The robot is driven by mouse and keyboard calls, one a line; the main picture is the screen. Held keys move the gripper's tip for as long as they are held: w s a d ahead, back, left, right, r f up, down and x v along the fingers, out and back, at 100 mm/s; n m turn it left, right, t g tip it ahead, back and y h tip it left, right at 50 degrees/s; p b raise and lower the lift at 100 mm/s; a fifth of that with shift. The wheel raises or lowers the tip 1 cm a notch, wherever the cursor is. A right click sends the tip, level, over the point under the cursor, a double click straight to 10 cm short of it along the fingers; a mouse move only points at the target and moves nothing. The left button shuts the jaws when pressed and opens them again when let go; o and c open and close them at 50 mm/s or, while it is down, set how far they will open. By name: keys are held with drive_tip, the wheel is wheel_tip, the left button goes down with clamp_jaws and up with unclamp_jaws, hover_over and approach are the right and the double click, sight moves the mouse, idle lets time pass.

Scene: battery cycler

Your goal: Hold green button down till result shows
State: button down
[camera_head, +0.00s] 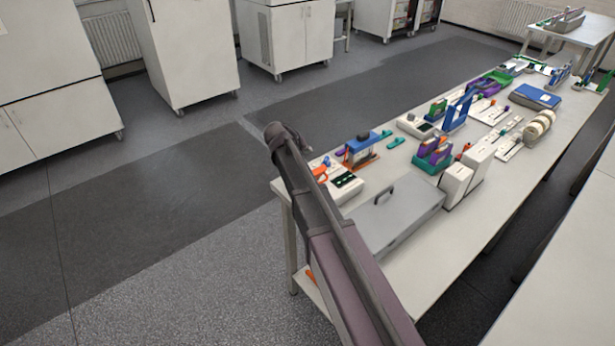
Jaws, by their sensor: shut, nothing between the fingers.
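My arm (335,235) rises from the bottom of the view across the near left corner of the bench. It ends in a dark rounded joint at its top. I cannot make out my gripper or its fingers. A white device with a dark panel bearing small green marks (347,181) sits at the near left of the bench, partly behind my arm. A similar white device with a dark green-marked panel (422,126) stands farther along. I cannot tell which is the cycler. No green button or result can be made out at this size.
The long white bench (447,232) carries a grey case with a handle (397,213), white upright boxes (457,184), a blue-topped fixture (360,146) and colored racks (433,154). White cabinets (188,50) stand across the room. The floor (150,190) left of the bench is clear.

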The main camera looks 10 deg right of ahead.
drive_tip(key=shift+f, duration=0.15)
wheel_tip(320, 180, down, 8)
drive_tip(key=b, duration=0.8)
drive_tip(key=shift+f+b, duration=0.25)
drive_tip(key=shift+b, duration=0.15)
drive_tip(key=shift+f+b, duration=0.8)
drive_tip(key=shift+f, duration=0.05)
idle(5.4)
